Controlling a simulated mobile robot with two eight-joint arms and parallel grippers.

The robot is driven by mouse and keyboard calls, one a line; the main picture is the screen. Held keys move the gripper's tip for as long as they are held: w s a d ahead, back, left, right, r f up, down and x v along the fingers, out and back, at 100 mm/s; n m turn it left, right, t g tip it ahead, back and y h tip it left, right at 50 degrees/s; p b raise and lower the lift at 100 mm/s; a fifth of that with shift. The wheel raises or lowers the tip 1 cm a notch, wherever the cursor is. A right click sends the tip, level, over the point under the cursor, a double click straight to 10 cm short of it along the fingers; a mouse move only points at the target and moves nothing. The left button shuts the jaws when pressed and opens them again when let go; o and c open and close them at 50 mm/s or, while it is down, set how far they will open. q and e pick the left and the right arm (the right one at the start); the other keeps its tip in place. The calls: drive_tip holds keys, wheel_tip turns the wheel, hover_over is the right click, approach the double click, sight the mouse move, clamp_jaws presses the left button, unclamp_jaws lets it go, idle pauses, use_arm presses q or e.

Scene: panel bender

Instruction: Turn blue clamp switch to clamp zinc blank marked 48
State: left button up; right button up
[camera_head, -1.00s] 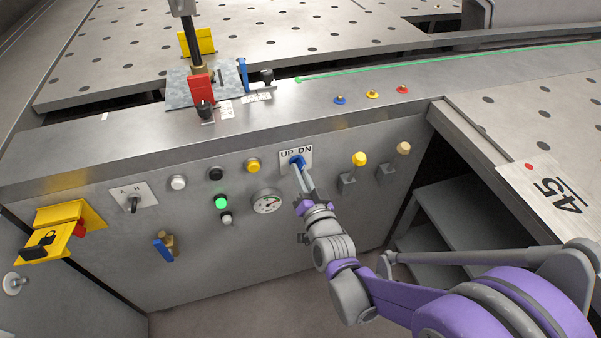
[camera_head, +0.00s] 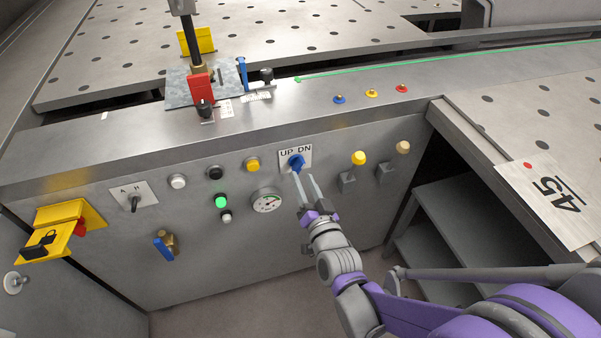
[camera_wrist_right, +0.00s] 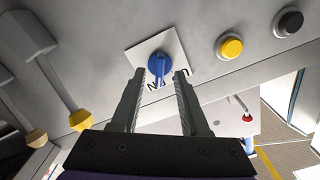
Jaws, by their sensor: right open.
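The blue clamp switch (camera_head: 296,161) sits on a white plate marked UP and DN on the front panel. It also shows in the wrist view (camera_wrist_right: 159,67), where its bar stands roughly in line with my fingers. My right gripper (camera_head: 305,177) is open and empty, its fingertips just below and in front of the switch; in the wrist view the fingers (camera_wrist_right: 160,75) stand on both sides of it, apparently clear of it. A mottled zinc blank (camera_head: 178,93) lies under the black post at the back left; I cannot read a 48 on it. My left gripper is out of view.
Yellow and tan knobbed levers (camera_head: 359,159) stand right of the switch. A gauge (camera_head: 267,201) and several push buttons are on its left. A yellow lockout box (camera_head: 62,225) is far left.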

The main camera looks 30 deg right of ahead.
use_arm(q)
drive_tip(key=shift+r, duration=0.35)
use_arm(e)
drive_tip(key=v, duration=0.7)
drive_tip(key=shift+s, duration=0.3)
drive_tip(key=shift+a, duration=0.1)
idle(0.8)
drive_tip(key=a+f+n+g+y, duration=0.3)
drive_tip(key=a+f+n+y, duration=0.1)
drive_tip(key=a, duration=0.1)
drive_tip(key=s+a+f+n+g, duration=0.3)
drive_tip(key=s+f+n+g, duration=0.25)
drive_tip(key=s+g, duration=0.45)
use_arm(q)
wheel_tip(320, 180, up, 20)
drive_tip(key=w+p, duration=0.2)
drive_tip(key=p, duration=1.5)
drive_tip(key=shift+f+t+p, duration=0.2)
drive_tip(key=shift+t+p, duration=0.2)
use_arm(e)
wheel_tip(320, 180, up, 19)
drive_tip(key=t, duration=0.1)
drive_tip(key=shift+d+r+m, duration=0.25)
drive_tip(key=shift+m, duration=0.1)
